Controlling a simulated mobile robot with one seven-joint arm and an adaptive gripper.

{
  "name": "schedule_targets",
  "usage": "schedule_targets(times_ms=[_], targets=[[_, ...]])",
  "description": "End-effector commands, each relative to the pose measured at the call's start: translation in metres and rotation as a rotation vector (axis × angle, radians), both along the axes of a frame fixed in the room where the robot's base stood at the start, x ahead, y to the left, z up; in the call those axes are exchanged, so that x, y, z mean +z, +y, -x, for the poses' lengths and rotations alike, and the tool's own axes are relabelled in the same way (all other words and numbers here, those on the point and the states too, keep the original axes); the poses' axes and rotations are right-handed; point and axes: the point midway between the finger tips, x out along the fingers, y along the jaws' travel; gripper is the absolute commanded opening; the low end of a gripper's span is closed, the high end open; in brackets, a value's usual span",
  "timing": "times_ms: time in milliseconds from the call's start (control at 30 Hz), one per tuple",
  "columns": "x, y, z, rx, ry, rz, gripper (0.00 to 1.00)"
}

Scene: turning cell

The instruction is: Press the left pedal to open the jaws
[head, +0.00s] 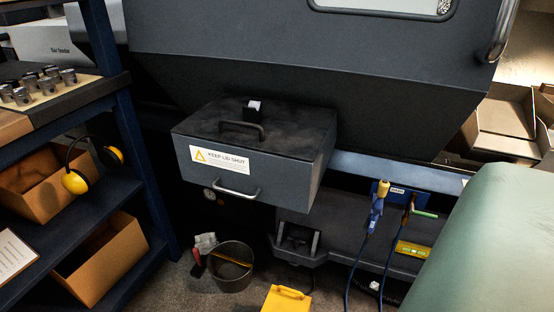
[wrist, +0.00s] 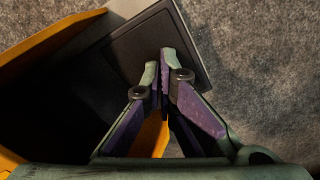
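A yellow housing (head: 287,299) stands on the floor at the bottom edge of the head view, cut off by the frame. In the wrist view, a yellow wall (wrist: 45,45) rises beside a dark square pad (wrist: 145,45) with a paler grey border; this looks like a pedal in its guard. I cannot tell whether it is the left one. My gripper (wrist: 160,62) shows only in the wrist view. Its two fingertips are together with nothing seen between them, over the pad. I cannot tell whether they touch it. The jaws are not in view.
A grey lidded box (head: 255,150) juts from the dark machine (head: 310,60). A bucket (head: 231,268) stands on the floor left of the yellow housing. Blue cables (head: 361,255) hang at right. A shelf (head: 75,215) with cartons stands at left. Bare floor (wrist: 265,60) lies right of the pad.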

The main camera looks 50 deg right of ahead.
Motion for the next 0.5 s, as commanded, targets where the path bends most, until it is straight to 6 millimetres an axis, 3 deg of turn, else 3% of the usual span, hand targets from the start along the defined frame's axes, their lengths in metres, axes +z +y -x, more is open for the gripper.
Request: schedule_targets(times_ms=[167, 500], targets=[[0.005, -0.001, 0.000, 0.000, -0.001, 0.002, 0.00], [0.045, -0.001, 0.001, -0.001, -0.001, 0.001, 0.00]])
